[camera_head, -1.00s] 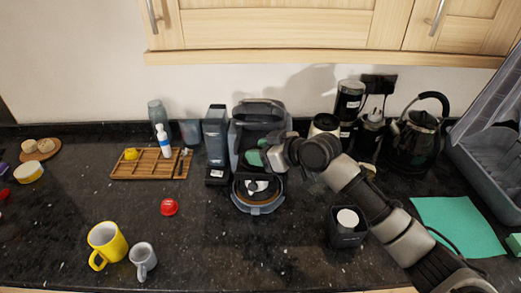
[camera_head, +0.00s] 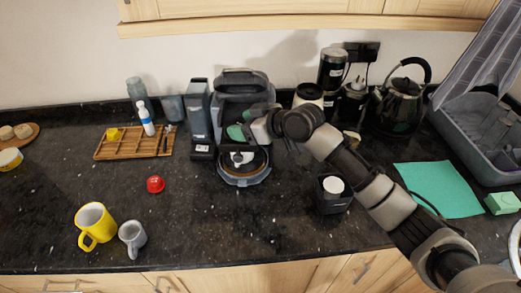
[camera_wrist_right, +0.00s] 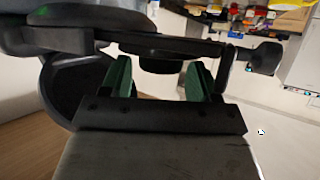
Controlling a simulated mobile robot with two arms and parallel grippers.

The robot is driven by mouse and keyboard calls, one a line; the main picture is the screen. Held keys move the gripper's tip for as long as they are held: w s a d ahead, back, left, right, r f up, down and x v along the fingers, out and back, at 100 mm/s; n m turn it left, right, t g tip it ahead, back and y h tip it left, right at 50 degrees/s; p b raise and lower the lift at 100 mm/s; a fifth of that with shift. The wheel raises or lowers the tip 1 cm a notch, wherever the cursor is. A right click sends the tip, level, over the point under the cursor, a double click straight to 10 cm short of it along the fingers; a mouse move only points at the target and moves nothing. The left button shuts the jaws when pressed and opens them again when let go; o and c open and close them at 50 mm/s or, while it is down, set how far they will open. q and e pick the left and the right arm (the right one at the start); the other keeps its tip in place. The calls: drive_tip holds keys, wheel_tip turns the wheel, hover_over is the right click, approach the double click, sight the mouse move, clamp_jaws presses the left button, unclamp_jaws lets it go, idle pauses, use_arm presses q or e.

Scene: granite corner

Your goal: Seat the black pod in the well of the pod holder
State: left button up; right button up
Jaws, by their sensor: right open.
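The coffee machine (camera_head: 244,92) stands against the wall, and my right gripper (camera_head: 238,132) is at its front. In the right wrist view the open green fingers (camera_wrist_right: 159,80) stand on either side of a short black round piece (camera_wrist_right: 160,64), apparently the black pod. It sits directly under a dark bar with a round knob (camera_wrist_right: 266,58), apparently the pod holder. The well's inside is hidden, so I cannot tell how deep the pod sits. I see a gap beside the fingers. My left gripper is not in view.
A black box with a white round top (camera_head: 333,186) stands right of the machine, close to my right arm. A red capsule (camera_head: 155,184), yellow mug (camera_head: 94,224) and grey mug (camera_head: 132,238) stand left. A kettle (camera_head: 400,102) is behind right. The front middle counter is clear.

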drive_tip(key=shift+f, duration=0.35)
